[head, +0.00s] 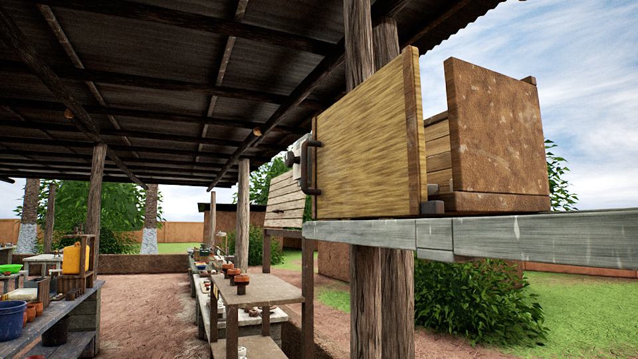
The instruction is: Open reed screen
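The reed screen (368,145) is a straw-coloured panel at the front of a wooden box in the right half of the head view. A dark bar handle (312,168) is at its left edge. A gap to the right of the screen shows the box's slatted inside (438,155). The screen stands apart from the brown side wall (497,135), so it looks at least partly open. How it is hinged is unclear. A small pale and dark shape left of the handle is too small to identify. I make out neither of my grippers.
The box sits on a grey plank shelf (480,236) by a wooden post (380,300). A lower wooden table (262,292) with small brown pots stands to the left. A bench (75,318) with a blue bucket (12,318) is at far left. Bare ground lies between them.

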